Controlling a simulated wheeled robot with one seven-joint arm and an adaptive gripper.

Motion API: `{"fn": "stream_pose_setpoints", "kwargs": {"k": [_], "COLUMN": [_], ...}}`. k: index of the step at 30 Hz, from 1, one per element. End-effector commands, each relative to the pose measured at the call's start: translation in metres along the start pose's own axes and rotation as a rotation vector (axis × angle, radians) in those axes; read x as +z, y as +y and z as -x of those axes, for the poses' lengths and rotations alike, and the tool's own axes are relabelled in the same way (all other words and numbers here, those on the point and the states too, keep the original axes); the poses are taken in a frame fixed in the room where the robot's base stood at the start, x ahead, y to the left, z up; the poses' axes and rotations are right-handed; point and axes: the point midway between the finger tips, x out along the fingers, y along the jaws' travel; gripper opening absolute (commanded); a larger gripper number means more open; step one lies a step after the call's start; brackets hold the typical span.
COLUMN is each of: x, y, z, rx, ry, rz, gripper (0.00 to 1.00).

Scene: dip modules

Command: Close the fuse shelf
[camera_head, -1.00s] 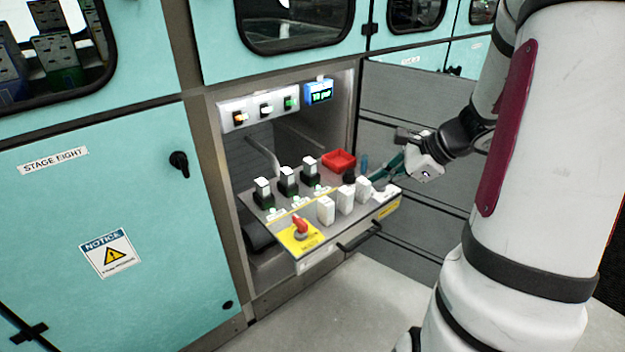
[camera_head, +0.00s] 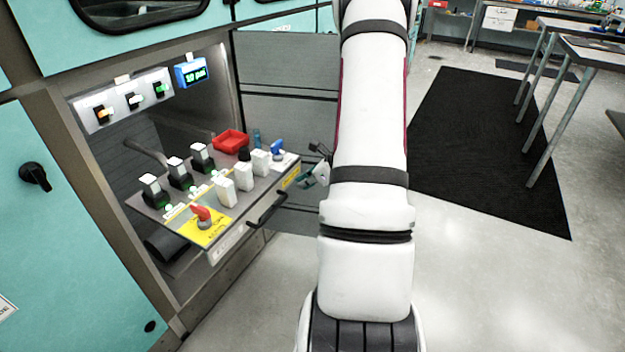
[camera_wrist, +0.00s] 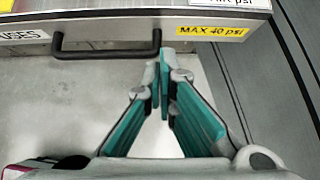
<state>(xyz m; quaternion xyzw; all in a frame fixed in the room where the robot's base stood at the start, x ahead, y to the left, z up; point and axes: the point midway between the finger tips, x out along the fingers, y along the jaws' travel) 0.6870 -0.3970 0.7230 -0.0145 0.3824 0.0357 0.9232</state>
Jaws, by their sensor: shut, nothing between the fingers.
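The fuse shelf (camera_head: 232,222) is pulled out of its cabinet bay, with its black bar handle (camera_head: 268,211) on the front face. It carries several fuse blocks, a red rotary switch (camera_head: 203,217) on a yellow plate and a red tray (camera_head: 231,141). My gripper (camera_wrist: 163,72) is shut and empty, with green-lined fingers. In the wrist view its tips lie just below the shelf front (camera_wrist: 205,27) and just right of the handle (camera_wrist: 108,52); I cannot tell whether they touch. In the head view my arm hides much of the gripper.
A panel with rocker switches (camera_head: 132,100) and a blue display (camera_head: 191,72) sits at the back of the bay. Teal cabinet doors (camera_head: 30,230) flank it on the left. The floor (camera_head: 480,290) in front is clear, with a black mat (camera_head: 490,150) at right.

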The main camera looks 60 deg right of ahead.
Motion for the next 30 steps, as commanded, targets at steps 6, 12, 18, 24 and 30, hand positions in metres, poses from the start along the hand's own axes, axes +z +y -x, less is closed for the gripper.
{"fn": "stream_pose_setpoints", "kwargs": {"k": [6, 12, 18, 24, 30], "x": [0.011, 0.025, 0.029, 0.029, 0.032], "y": [0.001, 0.001, 0.000, 0.000, 0.000], "z": [-0.036, -0.049, -0.053, -0.053, -0.056], "rx": [0.002, 0.001, 0.000, 0.001, 0.001], "ry": [-0.002, 0.000, 0.000, 0.000, 0.000], "rz": [0.004, 0.003, 0.001, 0.001, 0.002], "gripper": [0.00, 0.00, 0.00, 0.00, 0.00]}}
